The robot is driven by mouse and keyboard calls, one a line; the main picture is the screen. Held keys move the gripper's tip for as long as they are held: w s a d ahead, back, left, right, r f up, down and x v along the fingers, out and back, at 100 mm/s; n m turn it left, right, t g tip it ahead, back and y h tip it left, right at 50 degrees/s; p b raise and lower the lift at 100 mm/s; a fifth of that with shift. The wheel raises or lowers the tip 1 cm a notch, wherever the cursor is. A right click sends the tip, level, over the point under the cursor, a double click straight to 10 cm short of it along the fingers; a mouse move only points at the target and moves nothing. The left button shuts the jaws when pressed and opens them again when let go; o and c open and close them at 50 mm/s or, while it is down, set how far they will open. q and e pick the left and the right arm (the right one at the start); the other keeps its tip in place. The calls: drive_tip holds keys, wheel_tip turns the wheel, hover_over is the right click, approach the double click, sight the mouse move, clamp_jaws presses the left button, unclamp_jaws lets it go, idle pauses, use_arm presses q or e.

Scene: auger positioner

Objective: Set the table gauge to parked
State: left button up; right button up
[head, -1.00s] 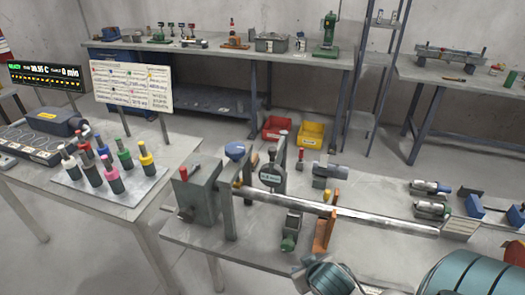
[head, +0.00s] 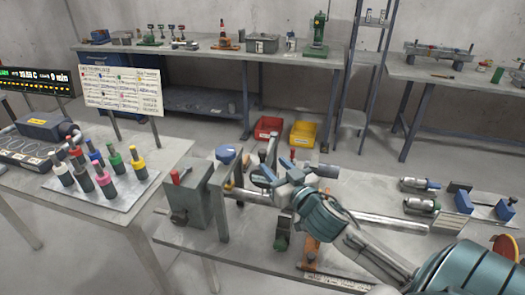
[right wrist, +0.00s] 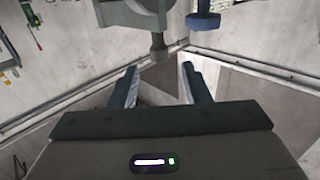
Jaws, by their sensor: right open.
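The table gauge (head: 259,181), a small round dial, is by an upright post on the near bench. My right gripper partly covers it in the head view, and I cannot read its face or setting. My right gripper (head: 276,171) is open with its fingers close to the gauge; I cannot tell whether they touch it. In the right wrist view the open fingers (right wrist: 159,86) have nothing between them. A grey rounded part with a short stem (right wrist: 157,42), possibly the gauge, is just beyond the tips. My left gripper is not in view.
A grey housing with a red-topped handle (head: 188,200) stands left of the gauge. A long metal shaft (head: 390,220) runs right, partly under my arm. A blue knob (right wrist: 205,20) is near the right finger. Coloured handles (head: 100,175) stand on the left table.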

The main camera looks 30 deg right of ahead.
sight(265, 155)
drive_tip(key=w, duration=0.2)
drive_tip(key=w+p, duration=0.1)
drive_tip(key=w, duration=0.1)
drive_tip(key=w+p, duration=0.1)
drive_tip(key=w, duration=0.1)
drive_tip(key=shift+d+r, duration=0.1)
drive_tip(key=shift+d, duration=0.2)
drive_tip(key=shift+w, duration=0.7)
clamp_jaws()
